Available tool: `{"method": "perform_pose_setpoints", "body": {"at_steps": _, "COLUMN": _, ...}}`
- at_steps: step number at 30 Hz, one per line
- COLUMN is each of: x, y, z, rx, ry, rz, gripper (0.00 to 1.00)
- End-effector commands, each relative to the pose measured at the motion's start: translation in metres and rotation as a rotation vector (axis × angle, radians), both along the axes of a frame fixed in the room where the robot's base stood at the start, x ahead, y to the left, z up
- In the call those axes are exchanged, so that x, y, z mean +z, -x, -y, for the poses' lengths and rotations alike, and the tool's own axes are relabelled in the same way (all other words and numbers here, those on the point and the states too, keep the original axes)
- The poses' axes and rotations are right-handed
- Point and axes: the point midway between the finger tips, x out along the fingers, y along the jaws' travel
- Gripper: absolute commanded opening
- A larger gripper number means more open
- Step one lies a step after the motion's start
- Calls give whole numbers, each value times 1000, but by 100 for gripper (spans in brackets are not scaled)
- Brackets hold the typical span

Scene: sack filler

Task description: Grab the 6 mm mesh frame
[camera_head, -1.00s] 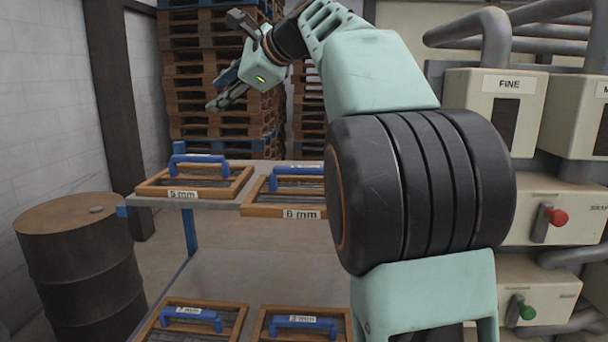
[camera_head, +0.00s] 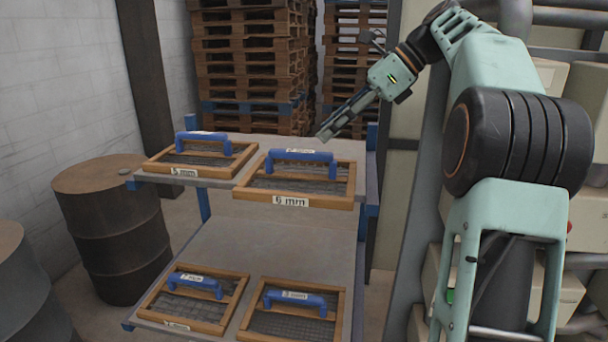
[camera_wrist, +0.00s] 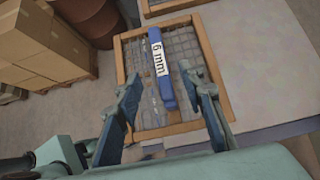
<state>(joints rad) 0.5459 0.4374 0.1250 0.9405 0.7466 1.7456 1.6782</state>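The 6 mm mesh frame (camera_head: 330,202) lies flat on the upper shelf, right of another frame. It has a wooden rim, wire mesh and a raised blue handle (camera_head: 302,156). In the wrist view the frame (camera_wrist: 214,62) fills the middle, and its handle carries a "6 mm" label (camera_wrist: 158,56). My gripper (camera_head: 326,135) is above and behind the frame in the head view, apart from it. In the wrist view my gripper (camera_wrist: 161,73) is open and empty, its fingers appearing on either side of the handle without visible contact.
A 5 mm frame (camera_head: 235,165) sits to the left on the same shelf (camera_head: 345,147). Two more handled frames, left (camera_head: 152,312) and right (camera_head: 342,305), lie on the lower shelf. Drums (camera_head: 110,225) stand at left, stacked pallets (camera_head: 250,70) behind, machinery at right.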

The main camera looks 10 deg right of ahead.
Motion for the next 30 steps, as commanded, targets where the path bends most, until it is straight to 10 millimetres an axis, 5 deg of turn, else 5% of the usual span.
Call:
{"method": "perform_pose_setpoints", "body": {"at_steps": 21, "x": -60, "y": -23, "z": -57, "rx": 2, "ry": 2, "rz": 2, "gripper": 36}}
{"method": "perform_pose_setpoints", "body": {"at_steps": 30, "x": -65, "y": -25, "z": -61, "rx": 1, "ry": 2, "rz": 3, "gripper": 36}}
